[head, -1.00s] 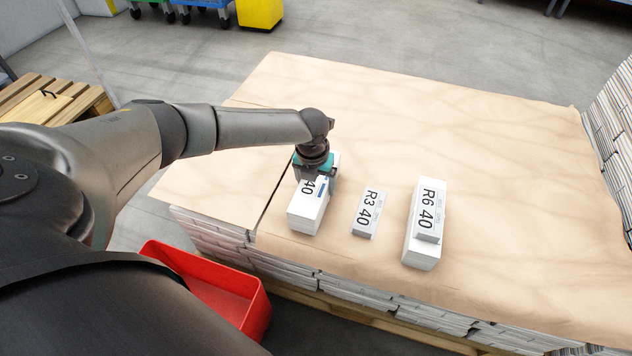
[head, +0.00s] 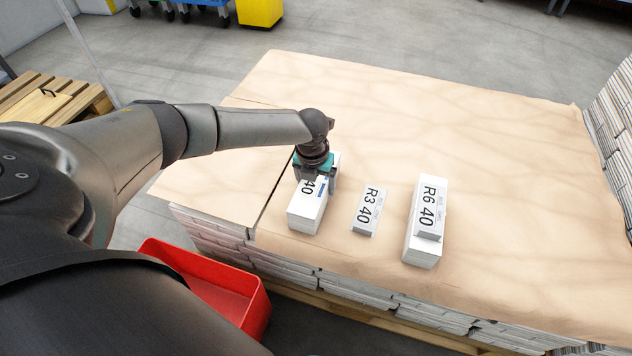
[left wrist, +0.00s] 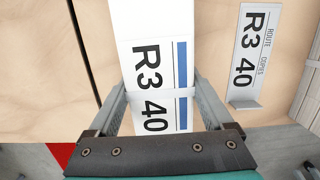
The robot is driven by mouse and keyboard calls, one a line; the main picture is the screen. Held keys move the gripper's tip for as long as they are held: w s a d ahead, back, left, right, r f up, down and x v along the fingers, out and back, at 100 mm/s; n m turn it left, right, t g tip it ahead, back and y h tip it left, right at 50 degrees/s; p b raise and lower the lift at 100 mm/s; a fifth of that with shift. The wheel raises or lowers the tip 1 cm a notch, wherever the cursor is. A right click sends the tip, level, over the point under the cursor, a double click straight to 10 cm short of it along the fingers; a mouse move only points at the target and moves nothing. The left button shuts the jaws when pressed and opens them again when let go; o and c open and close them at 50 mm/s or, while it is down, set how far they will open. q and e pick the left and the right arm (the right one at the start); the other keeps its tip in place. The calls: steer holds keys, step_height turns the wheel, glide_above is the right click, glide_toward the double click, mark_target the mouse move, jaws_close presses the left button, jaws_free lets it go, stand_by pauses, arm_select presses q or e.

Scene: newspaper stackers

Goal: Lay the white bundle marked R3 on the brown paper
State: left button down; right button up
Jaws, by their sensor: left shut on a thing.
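The white bundle marked R3 40 (head: 306,213) lies on the brown paper (head: 420,120), just right of a seam in the paper. My left gripper (head: 314,181) is over the bundle's far part, with its fingers on either side. In the left wrist view the bundle (left wrist: 150,60) shows its R3 40 label and blue stripe between the two fingers of the gripper (left wrist: 157,98), which is shut on it. A separate R3 40 card (head: 368,212) stands to its right; it also shows in the left wrist view (left wrist: 252,52). My right gripper is not in view.
A bundle with an R6 40 card (head: 421,245) lies farther right on the paper. A red crate (head: 262,310) stands on the floor by the stack's near left edge. Newspaper stacks (head: 612,125) rise at the right. The far paper is clear.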

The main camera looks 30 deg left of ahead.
arm_select(q)
steer(key=shift+w, duration=0.1)
